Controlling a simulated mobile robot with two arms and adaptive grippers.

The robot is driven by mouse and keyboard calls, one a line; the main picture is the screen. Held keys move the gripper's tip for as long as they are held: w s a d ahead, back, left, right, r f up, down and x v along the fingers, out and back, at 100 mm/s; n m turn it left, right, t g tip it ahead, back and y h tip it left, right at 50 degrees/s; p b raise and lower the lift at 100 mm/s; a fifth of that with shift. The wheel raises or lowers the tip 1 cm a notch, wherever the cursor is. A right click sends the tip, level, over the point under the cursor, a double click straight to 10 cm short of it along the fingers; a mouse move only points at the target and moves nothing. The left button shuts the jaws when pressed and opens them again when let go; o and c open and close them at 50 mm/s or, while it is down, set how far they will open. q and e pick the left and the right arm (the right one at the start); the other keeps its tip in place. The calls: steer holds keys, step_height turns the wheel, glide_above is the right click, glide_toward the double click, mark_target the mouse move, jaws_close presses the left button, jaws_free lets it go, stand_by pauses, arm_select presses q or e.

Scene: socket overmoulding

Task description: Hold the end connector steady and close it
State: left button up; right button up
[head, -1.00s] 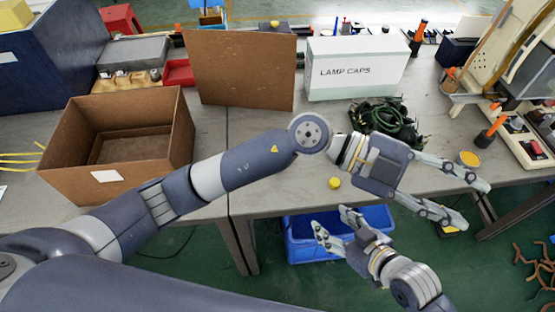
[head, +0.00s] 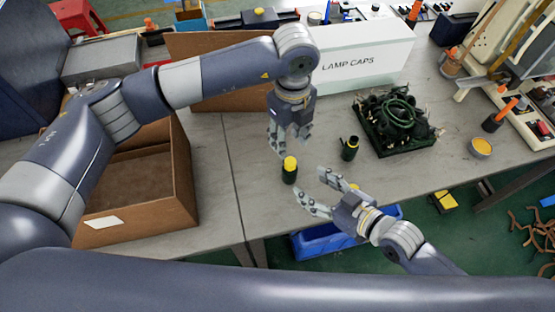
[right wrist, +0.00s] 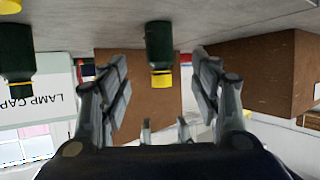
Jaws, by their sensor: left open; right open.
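A dark green end connector (head: 289,176) with a yellow top stands upright near the table's front. In the right wrist view, which is upside down, the connector (right wrist: 159,45) shows between the spread fingers, farther out. My left gripper (head: 290,146) is open, pointing down just behind and above the connector, apparently not holding it. My right gripper (head: 312,185) is open and empty, just right of the connector with its fingers toward it. A second dark green connector (head: 350,149) stands farther right, its top seeming open. A yellow cap (head: 354,187) is partly hidden behind my right gripper.
A black tray (head: 395,150) of dark green parts lies to the right, near the white LAMP CAPS box (head: 365,62). An open cardboard box (head: 180,190) stands at left. A blue bin (head: 320,240) is below the table edge. Table between box and connector is clear.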

mark_target(295, 175)
steer(key=shift+s+d+r, duration=0.15)
steer(key=shift+s+d, duration=0.3)
steer(key=x, duration=1.1)
steer(key=shift+w+a, duration=0.1)
steer(key=shift+a, duration=0.05)
jaws_close()
